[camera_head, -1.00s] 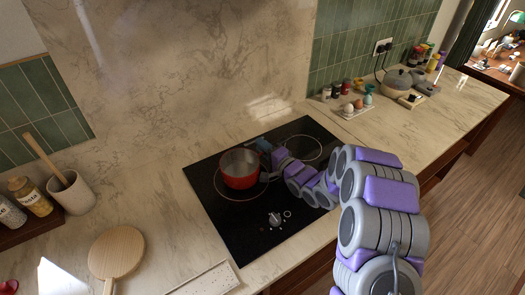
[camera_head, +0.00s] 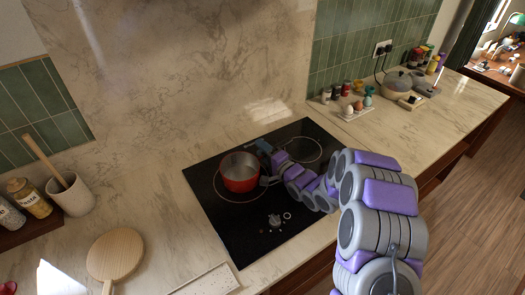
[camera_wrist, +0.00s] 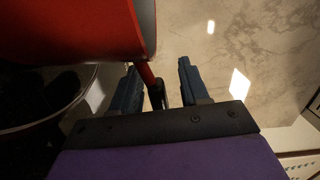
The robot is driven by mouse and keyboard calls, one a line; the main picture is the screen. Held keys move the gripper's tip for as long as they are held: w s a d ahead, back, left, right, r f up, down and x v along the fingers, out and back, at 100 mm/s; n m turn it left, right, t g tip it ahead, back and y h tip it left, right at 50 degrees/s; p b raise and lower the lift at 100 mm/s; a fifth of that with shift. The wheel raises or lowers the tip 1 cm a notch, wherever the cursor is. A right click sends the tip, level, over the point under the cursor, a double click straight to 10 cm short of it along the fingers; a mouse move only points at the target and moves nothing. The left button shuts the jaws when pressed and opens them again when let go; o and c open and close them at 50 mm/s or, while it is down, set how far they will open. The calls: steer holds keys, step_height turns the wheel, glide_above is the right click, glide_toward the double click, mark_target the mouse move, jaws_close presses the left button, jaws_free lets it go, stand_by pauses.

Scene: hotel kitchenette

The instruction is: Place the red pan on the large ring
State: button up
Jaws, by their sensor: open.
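The red pan (camera_head: 240,181) sits upright at the left ring (camera_head: 222,196) of the black hob, covering much of it. This ring looks like the larger one. My gripper (camera_head: 266,164) is at the pan's right side, open. In the wrist view, the pan (camera_wrist: 75,28) fills the upper left. Its handle (camera_wrist: 147,74) reaches down between the two spread fingers of my gripper (camera_wrist: 157,82), and I see a gap on the right side. The pan's underside contact with the glass is hard to see.
A second ring (camera_head: 304,149) on the hob (camera_head: 235,232) is bare, behind my arm. A tray with egg cups (camera_head: 349,108) is at the back right.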

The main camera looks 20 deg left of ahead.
steer(key=p+v, duration=0.2)
steer(key=v, duration=1)
